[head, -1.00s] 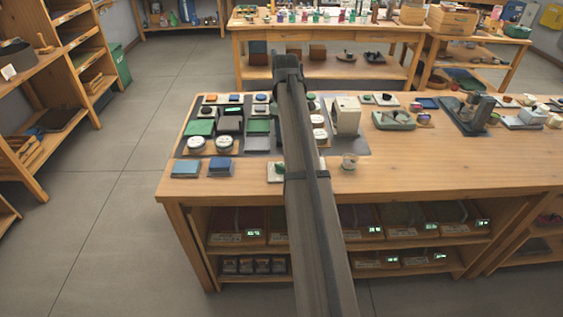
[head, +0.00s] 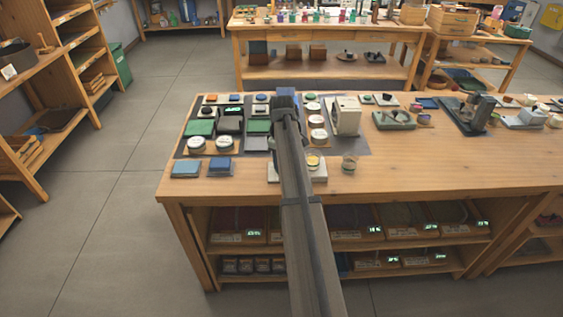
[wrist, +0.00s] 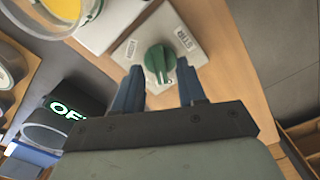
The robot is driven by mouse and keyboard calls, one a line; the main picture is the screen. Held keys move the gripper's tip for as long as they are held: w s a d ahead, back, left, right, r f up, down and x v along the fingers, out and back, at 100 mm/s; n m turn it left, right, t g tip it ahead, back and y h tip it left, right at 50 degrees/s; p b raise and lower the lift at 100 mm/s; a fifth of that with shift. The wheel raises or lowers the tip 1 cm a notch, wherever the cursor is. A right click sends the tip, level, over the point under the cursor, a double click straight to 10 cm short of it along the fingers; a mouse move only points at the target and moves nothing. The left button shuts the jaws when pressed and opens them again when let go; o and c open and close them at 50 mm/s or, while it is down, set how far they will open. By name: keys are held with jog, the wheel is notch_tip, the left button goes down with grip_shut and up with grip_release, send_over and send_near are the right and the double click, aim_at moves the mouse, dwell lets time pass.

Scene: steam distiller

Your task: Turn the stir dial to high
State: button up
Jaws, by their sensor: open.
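The stir dial (wrist: 159,58) is a round green knob with a raised grip bar, on a pale plate labelled STIR (wrist: 192,42), seen in the wrist view. My gripper (wrist: 158,80) is open, its two blue-grey fingers on either side of the knob's near part. I cannot tell whether the fingers touch it. In the head view my gripper (head: 286,95) is over the dark mat on the bench, and my arm hides the dial there.
A dark unit with a lit green display (wrist: 68,112) is left of my gripper in the wrist view. A cup with yellow contents (wrist: 62,10) is at the upper left. The bench's front right is clear.

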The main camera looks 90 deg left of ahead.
jog(key=shift+f, duration=0.6)
grip_shut()
